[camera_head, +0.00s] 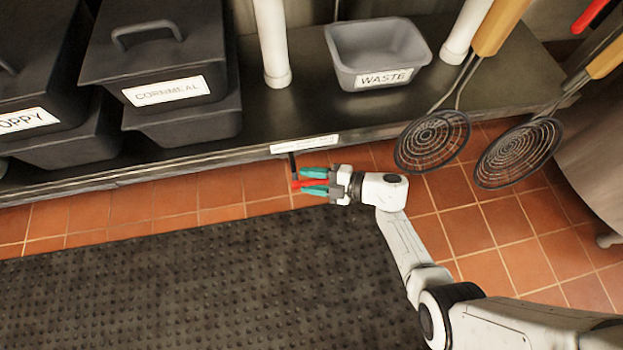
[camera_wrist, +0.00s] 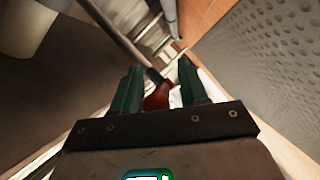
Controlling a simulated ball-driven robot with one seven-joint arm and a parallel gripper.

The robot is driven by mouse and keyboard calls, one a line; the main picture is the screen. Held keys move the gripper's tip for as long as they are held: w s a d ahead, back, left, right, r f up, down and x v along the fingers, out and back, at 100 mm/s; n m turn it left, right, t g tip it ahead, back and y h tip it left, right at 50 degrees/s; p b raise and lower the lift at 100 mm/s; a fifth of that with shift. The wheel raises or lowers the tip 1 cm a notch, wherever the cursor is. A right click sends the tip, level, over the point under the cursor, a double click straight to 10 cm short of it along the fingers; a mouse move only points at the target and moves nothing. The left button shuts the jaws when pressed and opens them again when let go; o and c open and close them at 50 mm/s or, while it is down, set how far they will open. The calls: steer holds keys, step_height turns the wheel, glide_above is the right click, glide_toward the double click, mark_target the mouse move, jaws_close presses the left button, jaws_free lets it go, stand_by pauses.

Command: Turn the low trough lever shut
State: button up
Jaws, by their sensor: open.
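The low trough lever is a dark stem with a red grip (camera_head: 298,184), hanging below the shelf's front edge near a small white label. My gripper (camera_head: 312,180) points left at it, with its teal fingers open. The red grip lies between or just beside the fingers; part of it is hidden by them. In the wrist view the red end (camera_wrist: 158,97) shows between the two fingertips of my gripper (camera_wrist: 158,85), with the dark stem running up and left. I cannot tell whether either finger touches it.
A metal shelf (camera_head: 285,108) holds black lidded bins (camera_head: 155,55) and a grey WASTE tub (camera_head: 375,50). Two wire skimmers (camera_head: 433,142) hang at the right. A black rubber mat (camera_head: 190,285) covers the tiled floor (camera_head: 500,215) at front left. A label (camera_head: 305,144) is on the shelf edge.

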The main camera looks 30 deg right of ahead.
steer(key=shift+c, duration=0.2)
jaws_close()
